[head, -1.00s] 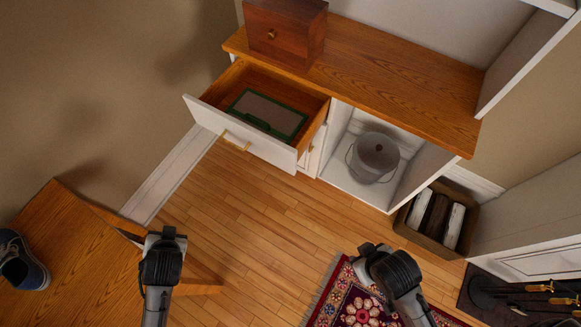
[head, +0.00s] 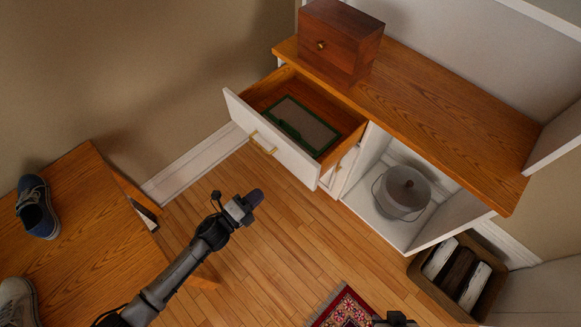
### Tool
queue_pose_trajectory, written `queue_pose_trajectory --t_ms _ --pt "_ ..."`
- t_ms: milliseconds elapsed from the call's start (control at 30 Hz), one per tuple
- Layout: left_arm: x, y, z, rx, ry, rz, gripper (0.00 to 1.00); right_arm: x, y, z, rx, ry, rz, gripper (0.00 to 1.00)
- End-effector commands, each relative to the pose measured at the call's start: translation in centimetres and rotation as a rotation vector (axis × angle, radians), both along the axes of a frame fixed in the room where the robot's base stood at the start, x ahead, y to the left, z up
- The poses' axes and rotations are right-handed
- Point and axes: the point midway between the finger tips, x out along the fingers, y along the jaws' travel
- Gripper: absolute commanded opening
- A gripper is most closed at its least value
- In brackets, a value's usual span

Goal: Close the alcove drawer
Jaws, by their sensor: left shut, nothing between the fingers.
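The alcove drawer (head: 274,147) is pulled open from the alcove unit, its white front with a brass handle (head: 263,144) facing the lower left. A green-edged flat box (head: 301,124) lies inside it. My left gripper (head: 256,196) is shut and empty. It appears over the floor in front of the drawer front, below the handle in the picture, apart from it. My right gripper (head: 395,319) shows only as a small dark part at the bottom edge, so its fingers are hidden.
A wooden box (head: 338,45) stands on the oak top (head: 450,105). A crate of logs (head: 457,280) is at lower right. A bench with shoes (head: 80,240) is at left. Floor before the drawer is clear.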

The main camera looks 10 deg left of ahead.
Motion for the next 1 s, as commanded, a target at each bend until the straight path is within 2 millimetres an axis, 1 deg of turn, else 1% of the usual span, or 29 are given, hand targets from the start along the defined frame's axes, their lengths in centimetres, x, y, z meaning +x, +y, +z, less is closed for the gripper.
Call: queue_pose_trajectory --t_ms 167,400,600,800,1000 --pt "2.0 -1.3 0.0 0.004 -0.006 0.001 0.00 0.0 0.0 -0.7 0.001 0.000 -0.001 0.38" --pt "5.8 -3.8 -0.1 0.005 -0.006 0.002 0.00 0.0 0.1 -1.9 0.003 0.000 -0.003 0.38" --pt "8.6 -5.6 -0.2 0.004 -0.004 0.002 0.00 0.0 0.1 -2.9 0.004 0.002 -0.003 0.38" --pt "10.4 -6.9 -0.1 0.003 -0.002 0.003 0.00 0.0 0.1 -3.6 0.004 0.002 -0.003 0.38" --pt "11.3 -7.4 -0.1 0.004 0.000 0.003 0.00 0.0 0.1 -3.9 0.004 0.002 -0.003 0.38"
